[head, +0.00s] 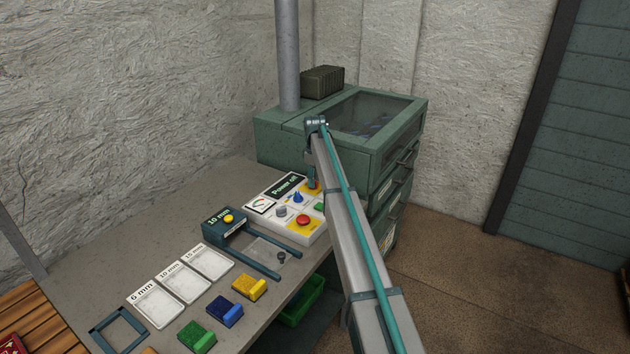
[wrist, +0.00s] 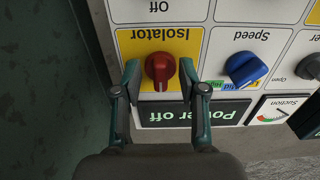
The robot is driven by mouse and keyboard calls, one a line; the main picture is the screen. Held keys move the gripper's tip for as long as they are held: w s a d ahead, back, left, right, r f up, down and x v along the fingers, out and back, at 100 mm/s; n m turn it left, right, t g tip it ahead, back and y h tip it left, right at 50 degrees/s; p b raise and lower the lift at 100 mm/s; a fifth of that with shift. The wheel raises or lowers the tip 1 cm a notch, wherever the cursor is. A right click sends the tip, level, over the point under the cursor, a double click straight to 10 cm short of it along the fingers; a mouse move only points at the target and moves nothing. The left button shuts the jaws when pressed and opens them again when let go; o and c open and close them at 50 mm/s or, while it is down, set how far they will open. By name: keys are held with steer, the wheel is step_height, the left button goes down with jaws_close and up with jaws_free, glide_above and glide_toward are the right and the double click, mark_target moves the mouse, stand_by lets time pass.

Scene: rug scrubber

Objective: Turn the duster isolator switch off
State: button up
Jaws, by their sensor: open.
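The isolator switch is a red rotary knob (wrist: 160,71) on a yellow square labelled Isolator, seen upside down in the wrist view. Its ridge lies roughly up and down in that picture. My gripper (wrist: 159,85) is open, with one finger on each side of the knob. The left finger is close beside it and the right finger is nearly against it; I cannot tell whether either touches. The display (wrist: 195,112) reads "Power off". In the head view the control panel (head: 272,197) sits at the table's far end, and my arm partly hides the isolator corner.
A blue speed knob (wrist: 242,68) is right of the isolator in the wrist view, with a suction gauge (wrist: 282,108) nearby. A red button (head: 303,220) is on the panel. A green cabinet (head: 280,142) stands just behind. Coloured blocks (head: 249,287) lie on the table.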

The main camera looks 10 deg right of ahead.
step_height(320, 180, up, 12)
steer(key=shift+f, duration=0.15)
stand_by(0.3)
